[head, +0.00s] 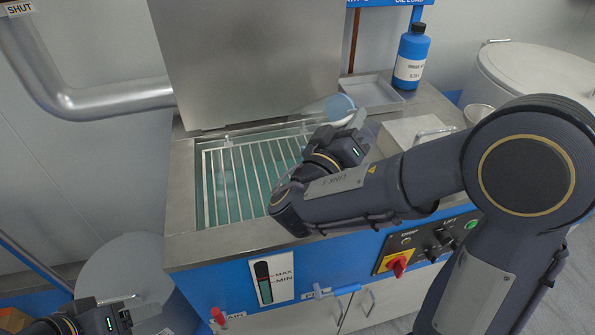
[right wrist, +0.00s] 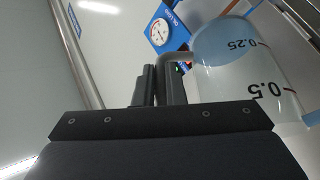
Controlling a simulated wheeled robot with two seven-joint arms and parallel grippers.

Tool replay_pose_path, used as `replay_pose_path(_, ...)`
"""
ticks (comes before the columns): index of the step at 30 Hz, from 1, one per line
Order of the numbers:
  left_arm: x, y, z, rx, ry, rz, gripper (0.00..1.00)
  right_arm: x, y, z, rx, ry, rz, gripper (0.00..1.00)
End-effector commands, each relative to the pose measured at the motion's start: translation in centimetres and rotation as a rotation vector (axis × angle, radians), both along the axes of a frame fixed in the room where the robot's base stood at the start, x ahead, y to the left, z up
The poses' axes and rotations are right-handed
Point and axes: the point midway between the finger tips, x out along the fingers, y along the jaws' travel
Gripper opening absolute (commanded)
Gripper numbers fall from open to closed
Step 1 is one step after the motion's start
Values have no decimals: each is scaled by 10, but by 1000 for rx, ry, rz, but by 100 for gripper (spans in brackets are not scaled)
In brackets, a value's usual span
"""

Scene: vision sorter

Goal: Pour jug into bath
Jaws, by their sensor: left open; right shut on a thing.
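The jug (head: 339,106) is clear with bluish contents and tilted, above the back right part of the bath. Its 0.25 and 0.5 marks show in the right wrist view (right wrist: 240,68). My right gripper (head: 353,128) is shut on the jug's handle (right wrist: 172,62); the arm hides part of the grip in the head view. The bath (head: 182,190) is a steel tank with teal liquid under a wire rack (head: 235,180). No stream from the jug can be made out. My left gripper (head: 143,315) is open and empty at the bottom left, partly cut off, away from the bath.
A steel lid (head: 245,60) stands raised behind the bath. A shallow tray (head: 372,93) and a blue bottle (head: 411,57) stand at the back right. The front panel has a red knob (head: 397,265) and a level gauge (head: 264,282). A grey drum (head: 125,265) stands at left.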

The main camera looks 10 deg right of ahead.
Motion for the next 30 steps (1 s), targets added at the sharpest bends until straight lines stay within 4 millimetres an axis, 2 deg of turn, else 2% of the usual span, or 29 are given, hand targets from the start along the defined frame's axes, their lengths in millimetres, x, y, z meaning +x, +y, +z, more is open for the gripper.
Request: replay_pose_path(30,0,0,-27,0,0,0,61,-5,8,5,-90,-66,0,0)
